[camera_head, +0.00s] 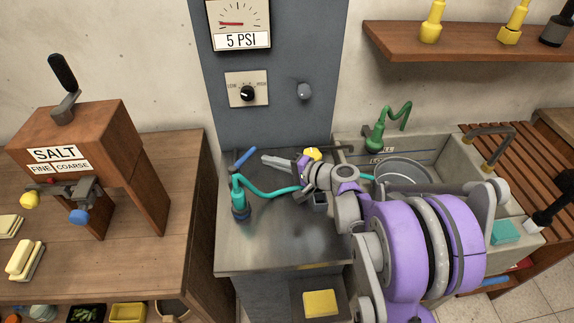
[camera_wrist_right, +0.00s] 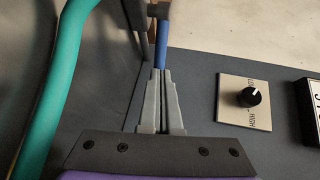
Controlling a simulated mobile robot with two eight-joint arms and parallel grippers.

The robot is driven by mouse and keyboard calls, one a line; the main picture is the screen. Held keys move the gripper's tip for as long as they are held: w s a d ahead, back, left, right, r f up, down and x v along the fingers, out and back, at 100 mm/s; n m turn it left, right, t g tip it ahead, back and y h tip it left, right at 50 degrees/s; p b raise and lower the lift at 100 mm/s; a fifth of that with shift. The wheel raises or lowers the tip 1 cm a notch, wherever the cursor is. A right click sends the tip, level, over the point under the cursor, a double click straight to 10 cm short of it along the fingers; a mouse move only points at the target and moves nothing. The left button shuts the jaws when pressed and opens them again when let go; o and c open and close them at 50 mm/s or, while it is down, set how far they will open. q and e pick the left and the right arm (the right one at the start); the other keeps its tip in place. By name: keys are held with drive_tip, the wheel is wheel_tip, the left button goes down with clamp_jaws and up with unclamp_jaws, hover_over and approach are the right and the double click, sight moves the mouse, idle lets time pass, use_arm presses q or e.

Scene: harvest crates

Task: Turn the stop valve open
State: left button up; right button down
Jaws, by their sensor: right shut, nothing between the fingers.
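The stop valve appears to be the fitting with a blue lever handle (camera_head: 245,157) at the back left of the steel bench, against the grey panel. The blue lever also shows in the right wrist view (camera_wrist_right: 161,45), straight beyond my fingertips. My right gripper (camera_head: 265,158) reaches in from the right, just right of the lever. In the wrist view its fingers (camera_wrist_right: 160,74) are together with nothing between them. The tips line up with the lever's end; I cannot tell if they touch it. The valve body is mostly hidden. My left gripper is not in view.
A teal hose with a nozzle (camera_head: 240,200) stands close in front of the lever. A knob plate (camera_head: 247,90) and a gauge reading 5 PSI (camera_head: 238,26) are on the panel. A salt dispenser (camera_head: 75,140) stands left, a sink (camera_head: 350,146) right. The bench front (camera_head: 275,245) is clear.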

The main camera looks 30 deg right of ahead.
sight(250, 155)
drive_tip(key=shift+x, duration=2.25)
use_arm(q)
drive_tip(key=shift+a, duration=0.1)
use_arm(e)
drive_tip(key=shift+d, duration=0.1)
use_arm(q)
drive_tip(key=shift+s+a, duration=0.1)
use_arm(e)
drive_tip(key=shift+w+n+y, duration=0.1)
drive_tip(key=shift+n+y, duration=0.2)
